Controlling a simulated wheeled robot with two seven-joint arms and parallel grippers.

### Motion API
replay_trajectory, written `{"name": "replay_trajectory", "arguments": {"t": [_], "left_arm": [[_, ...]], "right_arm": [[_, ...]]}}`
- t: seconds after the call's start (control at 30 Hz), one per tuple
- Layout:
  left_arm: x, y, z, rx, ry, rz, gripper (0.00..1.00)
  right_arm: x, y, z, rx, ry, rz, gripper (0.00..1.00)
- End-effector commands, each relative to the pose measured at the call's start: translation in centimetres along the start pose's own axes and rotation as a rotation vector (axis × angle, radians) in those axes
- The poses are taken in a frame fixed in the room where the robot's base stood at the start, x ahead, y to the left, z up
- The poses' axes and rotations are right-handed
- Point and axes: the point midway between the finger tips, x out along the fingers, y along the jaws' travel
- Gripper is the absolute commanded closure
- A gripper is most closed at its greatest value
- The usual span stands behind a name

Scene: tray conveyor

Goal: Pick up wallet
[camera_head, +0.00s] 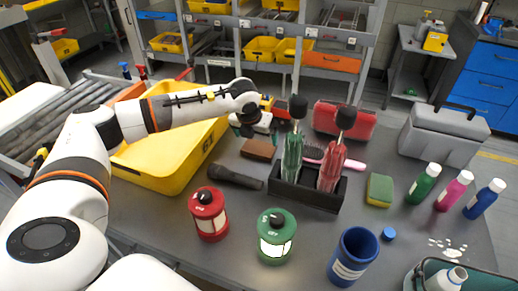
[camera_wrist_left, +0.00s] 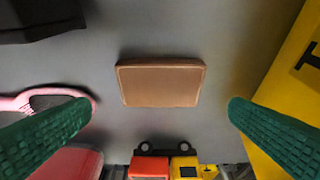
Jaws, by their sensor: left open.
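The brown wallet (camera_head: 258,149) lies flat on the grey table, beside the yellow tray. In the left wrist view the wallet (camera_wrist_left: 160,84) shows whole, centred between the fingers and touched by neither. My left gripper (camera_head: 249,127) is over the table just behind and above the wallet in the head view. Its two green ribbed fingers (camera_wrist_left: 160,107) are spread wide with nothing between them. My right gripper is not in view.
The yellow tray (camera_head: 137,170) is left of the wallet. A dark handle-like object (camera_head: 236,178) lies in front. A toy truck (camera_wrist_left: 165,167), pink brush (camera_wrist_left: 40,98) and red case (camera_head: 343,119) are near.

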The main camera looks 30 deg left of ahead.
Motion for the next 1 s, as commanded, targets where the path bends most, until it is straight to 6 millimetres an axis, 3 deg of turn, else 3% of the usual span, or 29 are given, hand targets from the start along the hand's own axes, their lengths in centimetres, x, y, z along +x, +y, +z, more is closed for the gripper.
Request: {"name": "replay_trajectory", "arguments": {"t": [0.27, 0.53, 0.83, 0.87, 1.0], "left_arm": [[2.3, 0.0, 0.0, 0.0, -0.001, 0.001, 0.0], [6.2, -0.1, 0.1, 0.0, -0.001, 0.0, 0.0], [7.0, -0.1, 0.2, 0.0, 0.001, 0.001, 0.0], [7.0, -0.1, 0.2, 0.0, 0.001, 0.001, 0.02], [7.0, -0.1, 0.2, 0.0, 0.0, 0.001, 0.25]], "right_arm": [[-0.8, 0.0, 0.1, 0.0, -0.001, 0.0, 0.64], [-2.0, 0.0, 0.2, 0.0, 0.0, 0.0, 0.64], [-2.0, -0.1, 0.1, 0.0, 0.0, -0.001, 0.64], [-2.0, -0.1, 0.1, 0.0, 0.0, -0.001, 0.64], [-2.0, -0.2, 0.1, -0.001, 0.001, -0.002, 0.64]]}}
